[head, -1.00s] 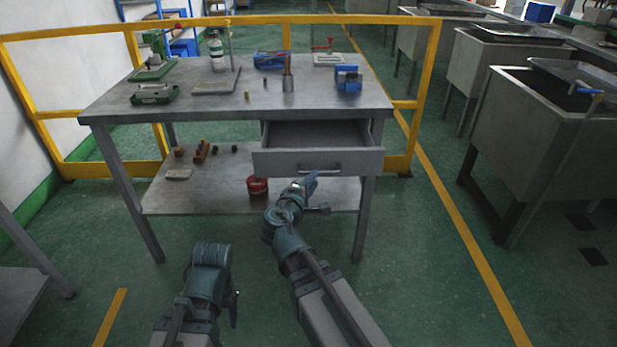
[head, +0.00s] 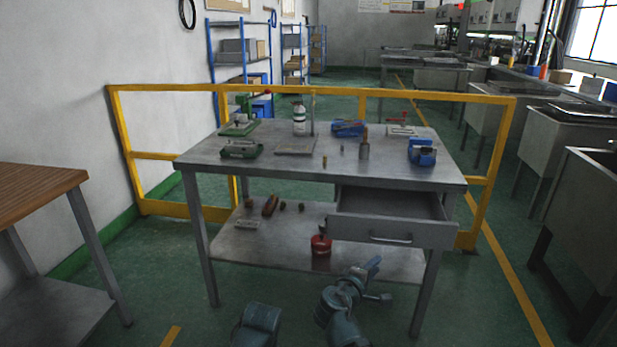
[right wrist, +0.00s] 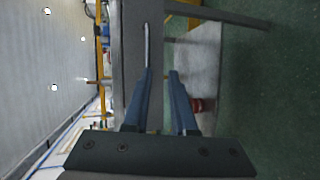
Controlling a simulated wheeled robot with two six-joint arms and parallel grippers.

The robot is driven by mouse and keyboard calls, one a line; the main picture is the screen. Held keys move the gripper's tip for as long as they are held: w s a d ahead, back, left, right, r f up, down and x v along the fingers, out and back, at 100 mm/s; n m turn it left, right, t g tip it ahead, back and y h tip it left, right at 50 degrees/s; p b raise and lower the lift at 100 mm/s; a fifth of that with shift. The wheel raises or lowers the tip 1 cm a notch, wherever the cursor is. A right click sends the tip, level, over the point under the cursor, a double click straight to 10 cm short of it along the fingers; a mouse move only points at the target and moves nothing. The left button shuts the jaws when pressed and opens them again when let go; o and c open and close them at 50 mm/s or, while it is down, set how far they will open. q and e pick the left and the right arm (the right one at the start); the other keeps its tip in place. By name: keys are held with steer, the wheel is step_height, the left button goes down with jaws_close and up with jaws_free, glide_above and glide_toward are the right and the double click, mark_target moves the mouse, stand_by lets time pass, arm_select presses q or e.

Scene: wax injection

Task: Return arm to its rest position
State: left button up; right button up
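My right gripper (head: 373,266) is in front of the workbench, below the open drawer (head: 395,233) and apart from its handle. In the right wrist view its two blue fingers (right wrist: 160,72) are apart with nothing between them. The drawer handle (right wrist: 147,45) shows beyond the fingertips in that view. A teal part of my left arm (head: 258,325) shows at the bottom of the head view; the left gripper is out of the picture.
The grey workbench (head: 255,168) carries tools, a white bottle (head: 299,119) and blue devices (head: 422,152). A red can (head: 320,245) stands on its lower shelf. A yellow rail (head: 165,208) runs behind.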

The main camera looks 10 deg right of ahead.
steer(key=s+a+f+m+g+y, duration=0.7)
steer(key=s+a+f+g, duration=0.4)
steer(key=s+a+f, duration=0.6)
step_height(320, 180, up, 28)
steer(key=s+y+p, duration=0.1)
steer(key=p, duration=2.6)
steer(key=shift+s+a+r+n+g+y+p, duration=0.15)
steer(key=shift+a+n+g+y+p, duration=0.15)
steer(key=shift+a, duration=0.15)
